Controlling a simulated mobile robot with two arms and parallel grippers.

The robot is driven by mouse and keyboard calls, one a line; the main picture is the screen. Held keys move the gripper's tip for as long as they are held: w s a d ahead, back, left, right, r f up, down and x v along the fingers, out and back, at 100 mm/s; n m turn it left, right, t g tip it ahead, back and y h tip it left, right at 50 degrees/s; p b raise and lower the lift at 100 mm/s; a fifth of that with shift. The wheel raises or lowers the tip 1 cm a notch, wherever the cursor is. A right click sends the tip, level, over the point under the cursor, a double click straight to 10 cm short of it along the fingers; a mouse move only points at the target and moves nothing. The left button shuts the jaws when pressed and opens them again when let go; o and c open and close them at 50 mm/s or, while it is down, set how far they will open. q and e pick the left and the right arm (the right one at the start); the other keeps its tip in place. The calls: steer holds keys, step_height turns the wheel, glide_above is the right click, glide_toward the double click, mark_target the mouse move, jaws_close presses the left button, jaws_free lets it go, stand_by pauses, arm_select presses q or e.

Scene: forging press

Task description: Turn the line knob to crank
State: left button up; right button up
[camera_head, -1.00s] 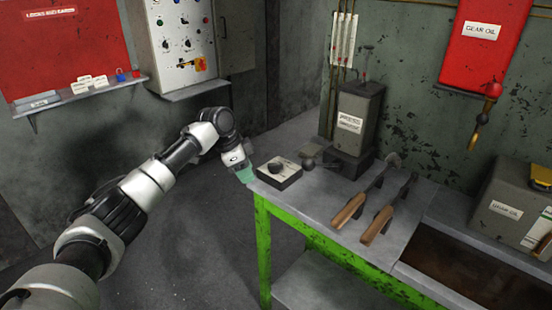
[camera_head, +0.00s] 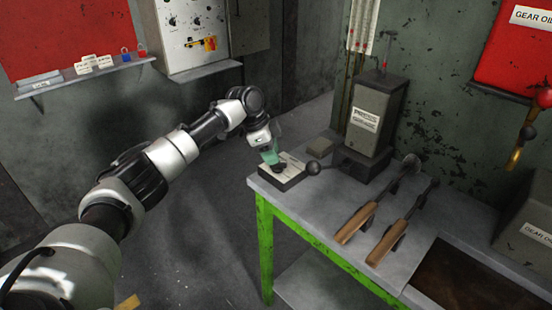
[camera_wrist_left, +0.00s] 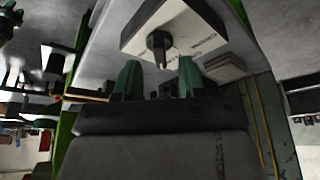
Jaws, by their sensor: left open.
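The line knob (camera_head: 280,168) is a small dark knob on a box with a pale top plate (camera_head: 293,164), at the near left corner of the grey bench. My left gripper (camera_head: 270,152), with green fingertips, is open just above the knob in the head view and partly covers it. In the left wrist view the knob (camera_wrist_left: 160,44) stands out from the pale plate (camera_wrist_left: 190,25), ahead of and between the two open fingers (camera_wrist_left: 159,78). I see no contact. The lettering on the plate is too small to read. My right gripper is not in view.
Two wooden-handled tools (camera_head: 357,222) lie to the right on the bench (camera_head: 310,205). A wall control panel (camera_head: 190,30) is at the back left. Floor left of the bench is clear.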

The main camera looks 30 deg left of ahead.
mark_target(278, 166)
arm_select(q)
steer(key=shift+w+d+f, duration=0.15)
steer(key=shift+d+f, duration=0.15)
steer(key=shift+f, duration=0.35)
steer(key=shift+w+d+f, duration=0.1)
steer(key=shift+d+f, duration=0.15)
steer(key=shift+f, duration=0.45)
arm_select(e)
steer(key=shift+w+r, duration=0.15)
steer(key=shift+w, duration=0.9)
arm_select(q)
steer(key=shift+c, duration=0.3)
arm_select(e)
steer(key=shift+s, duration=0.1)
arm_select(q)
jaws_close()
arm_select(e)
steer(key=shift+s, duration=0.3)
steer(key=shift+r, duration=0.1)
